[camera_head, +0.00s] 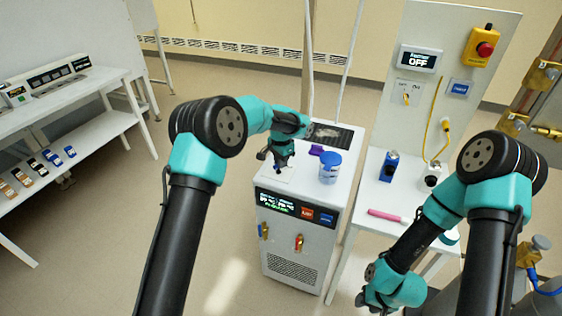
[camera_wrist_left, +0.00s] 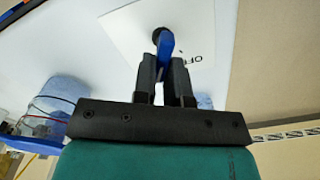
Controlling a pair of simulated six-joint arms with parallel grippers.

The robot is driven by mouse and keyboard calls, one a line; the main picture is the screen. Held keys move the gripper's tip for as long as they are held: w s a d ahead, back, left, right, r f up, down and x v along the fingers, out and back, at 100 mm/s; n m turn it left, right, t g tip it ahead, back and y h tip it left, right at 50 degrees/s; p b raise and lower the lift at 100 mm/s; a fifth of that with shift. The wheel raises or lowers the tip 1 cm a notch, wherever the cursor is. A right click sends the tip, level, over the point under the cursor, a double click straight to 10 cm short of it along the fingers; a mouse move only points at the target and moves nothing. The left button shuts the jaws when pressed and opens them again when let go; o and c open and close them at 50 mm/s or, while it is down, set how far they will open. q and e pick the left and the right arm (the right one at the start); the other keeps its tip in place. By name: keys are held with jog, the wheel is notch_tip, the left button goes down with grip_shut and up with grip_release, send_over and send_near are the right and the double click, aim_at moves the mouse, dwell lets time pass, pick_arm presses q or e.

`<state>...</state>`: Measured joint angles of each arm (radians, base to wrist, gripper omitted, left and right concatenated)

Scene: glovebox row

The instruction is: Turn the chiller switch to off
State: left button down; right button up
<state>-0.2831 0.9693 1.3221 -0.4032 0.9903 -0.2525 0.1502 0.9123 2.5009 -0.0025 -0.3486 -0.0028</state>
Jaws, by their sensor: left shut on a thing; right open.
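The chiller (camera_head: 290,245) is a white cabinet with a dark display (camera_head: 287,207) and red and blue buttons on its front. My left gripper (camera_head: 281,163) reaches down onto its top, over a white plate. In the left wrist view, its fingers (camera_wrist_left: 167,88) are shut on a blue switch handle (camera_wrist_left: 165,46), which stands on the white plate (camera_wrist_left: 120,30). The plate's "OFF" lettering (camera_wrist_left: 207,58) lies right of the handle; other markings are hidden. The handle's exact setting cannot be told. My right gripper (camera_head: 374,304) is open, low near the bottom edge, away from the chiller.
A blue-lidded jar (camera_head: 329,168) and a purple item (camera_head: 317,150) stand on the chiller, right of my left gripper. A white table at right bears a blue box (camera_head: 389,166) and a pink tube (camera_head: 385,215). A panel behind it holds a display (camera_head: 418,60) reading "OFF".

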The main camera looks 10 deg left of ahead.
pick_arm(q)
jog(key=shift+n, duration=0.3)
jog(key=shift+w+a+n, duration=0.1)
jog(key=shift+a+n, duration=0.05)
jog(key=shift+n, duration=1.15)
jog(key=shift+w+a+n, duration=0.1)
jog(key=shift+n, duration=1.2)
jog(key=c, duration=1.2)
grip_release()
jog(key=shift+o, duration=0.2)
jog(key=shift+r, duration=0.15)
notch_tip(320, 180, up, 17)
